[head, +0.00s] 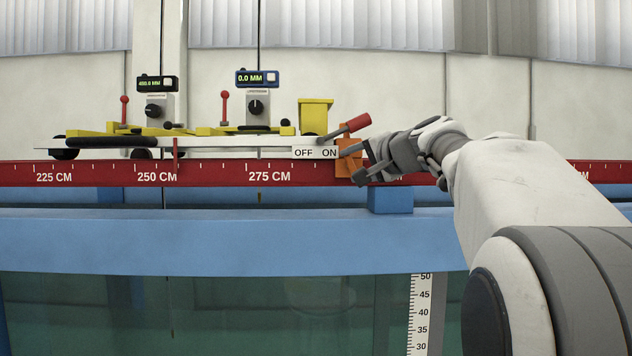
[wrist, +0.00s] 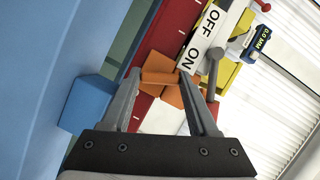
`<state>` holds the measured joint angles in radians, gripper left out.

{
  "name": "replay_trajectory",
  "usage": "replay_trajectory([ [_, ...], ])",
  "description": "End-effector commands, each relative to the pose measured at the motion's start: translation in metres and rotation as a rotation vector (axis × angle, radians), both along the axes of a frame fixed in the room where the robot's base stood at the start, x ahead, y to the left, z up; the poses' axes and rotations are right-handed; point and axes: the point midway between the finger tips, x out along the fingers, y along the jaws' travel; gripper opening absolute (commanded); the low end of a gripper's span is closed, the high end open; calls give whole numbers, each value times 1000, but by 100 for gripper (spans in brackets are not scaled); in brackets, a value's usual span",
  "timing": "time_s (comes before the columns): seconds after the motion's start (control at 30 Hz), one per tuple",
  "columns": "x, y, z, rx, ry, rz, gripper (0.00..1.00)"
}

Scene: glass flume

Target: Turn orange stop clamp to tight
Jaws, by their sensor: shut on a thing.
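The orange stop clamp (head: 346,166) sits on the red rail, just right of the OFF/ON plate in the head view. In the wrist view its orange body (wrist: 173,97) lies behind an orange piece (wrist: 159,77) that spans the gap between my fingertips. My gripper (head: 359,163) reaches in from the right and is shut on that orange piece. It also shows in the wrist view (wrist: 160,79), one finger on each side of the piece. The fingers hide part of the clamp in the head view.
A red-handled lever (head: 357,122) rises close above the clamp, beside the OFF/ON plate (head: 315,152). The white carriage (head: 220,142) with two displays is left of it. The red scale rail (head: 210,173) runs above a blue beam (head: 230,240). A blue block (head: 390,200) sits below my gripper.

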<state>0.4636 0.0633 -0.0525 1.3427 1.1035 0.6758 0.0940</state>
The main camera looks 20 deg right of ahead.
Motion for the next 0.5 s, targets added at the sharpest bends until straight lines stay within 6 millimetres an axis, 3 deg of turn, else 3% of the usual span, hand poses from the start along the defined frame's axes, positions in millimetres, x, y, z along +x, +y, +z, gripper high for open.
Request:
replay_trajectory([
  [0.03,0,0,-7,43,-12,0,4],
  [0.5,0,0,-6,417,-121,0,4],
])
